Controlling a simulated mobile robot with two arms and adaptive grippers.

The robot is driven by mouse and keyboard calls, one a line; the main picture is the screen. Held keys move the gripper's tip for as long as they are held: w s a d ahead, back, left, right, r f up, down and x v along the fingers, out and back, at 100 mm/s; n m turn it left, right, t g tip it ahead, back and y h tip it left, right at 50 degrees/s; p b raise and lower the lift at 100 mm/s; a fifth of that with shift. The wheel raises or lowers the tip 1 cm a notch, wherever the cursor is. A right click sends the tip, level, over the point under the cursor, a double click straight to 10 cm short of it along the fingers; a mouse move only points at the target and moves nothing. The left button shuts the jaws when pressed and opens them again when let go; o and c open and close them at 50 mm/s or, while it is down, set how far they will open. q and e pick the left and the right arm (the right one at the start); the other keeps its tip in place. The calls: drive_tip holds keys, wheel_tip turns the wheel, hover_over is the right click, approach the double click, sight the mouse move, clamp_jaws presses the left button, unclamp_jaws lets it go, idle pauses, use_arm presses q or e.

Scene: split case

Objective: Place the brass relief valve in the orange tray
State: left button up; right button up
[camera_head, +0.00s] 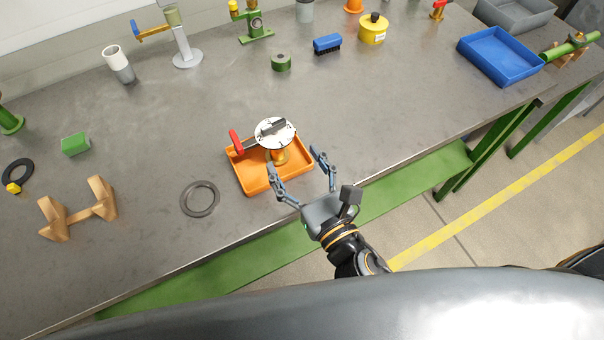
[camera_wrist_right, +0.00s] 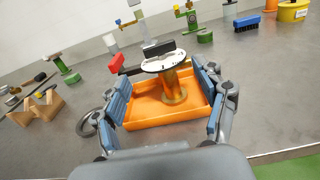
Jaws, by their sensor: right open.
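The brass relief valve (camera_head: 279,155) stands upright in the orange tray (camera_head: 257,189). It has a brass body, a white dial-like disc on top with a black bar, and a red-ended lever pointing left. In the right wrist view the valve's brass body (camera_wrist_right: 174,88) rests on the floor of the tray (camera_wrist_right: 146,115). My right gripper (camera_head: 294,159) is open at the tray's front right, its fingers spread to either side of the valve with visible gaps. My left gripper is not in view.
A dark ring (camera_head: 200,198) and a wooden cradle (camera_head: 78,211) lie left of the tray. A green block (camera_head: 75,144) is farther left. Behind are a green roll (camera_head: 281,62), a blue brush (camera_head: 327,43) and a yellow canister (camera_head: 373,29). A blue tray (camera_head: 500,56) is far right.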

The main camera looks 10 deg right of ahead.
drive_tip(key=shift+v, duration=1.15)
